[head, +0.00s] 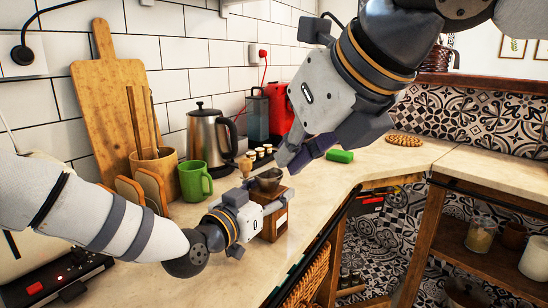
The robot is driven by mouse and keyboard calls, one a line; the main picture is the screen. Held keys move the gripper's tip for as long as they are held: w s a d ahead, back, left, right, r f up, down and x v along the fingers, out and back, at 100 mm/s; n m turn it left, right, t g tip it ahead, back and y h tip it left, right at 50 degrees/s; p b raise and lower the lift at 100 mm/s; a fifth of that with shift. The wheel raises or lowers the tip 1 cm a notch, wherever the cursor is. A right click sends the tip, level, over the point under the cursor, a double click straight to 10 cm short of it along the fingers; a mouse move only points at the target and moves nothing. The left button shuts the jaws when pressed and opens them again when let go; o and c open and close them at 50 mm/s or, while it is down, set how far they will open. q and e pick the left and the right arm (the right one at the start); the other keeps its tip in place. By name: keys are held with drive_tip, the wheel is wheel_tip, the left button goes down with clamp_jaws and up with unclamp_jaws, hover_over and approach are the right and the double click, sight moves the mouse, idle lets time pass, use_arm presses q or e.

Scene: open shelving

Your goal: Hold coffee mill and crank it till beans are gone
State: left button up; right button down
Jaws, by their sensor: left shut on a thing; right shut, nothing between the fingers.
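The coffee mill (270,222), a small wooden box with a dark metal bowl (267,175) on top, stands upright on the counter near its front edge. My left gripper (268,202) is shut on the mill's wooden body from the left. A small wooden knob (246,166) shows just left of the bowl; it looks like the crank's handle, but its link to the mill is unclear. My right gripper (285,163) reaches down from the upper right, shut and empty, with its tips just above and beside the bowl. Whether beans lie in the bowl cannot be told.
A green mug (195,181), a steel kettle (209,135) and a wooden utensil pot (157,165) stand behind to the left. The counter (205,270) is clear in front of the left arm.

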drive_tip(key=w+a+r+x, duration=0.1)
drive_tip(key=r+x, duration=0.1)
drive_tip(key=x, duration=0.9)
drive_tip(key=shift+w, duration=0.5)
drive_tip(key=shift+a+f, duration=0.1)
drive_tip(key=shift+f, duration=0.05)
drive_tip(key=shift+w+a, duration=0.25)
drive_tip(key=shift+a, duration=0.35)
drive_tip(key=shift+w+a, duration=0.25)
drive_tip(key=shift+a, duration=0.35)
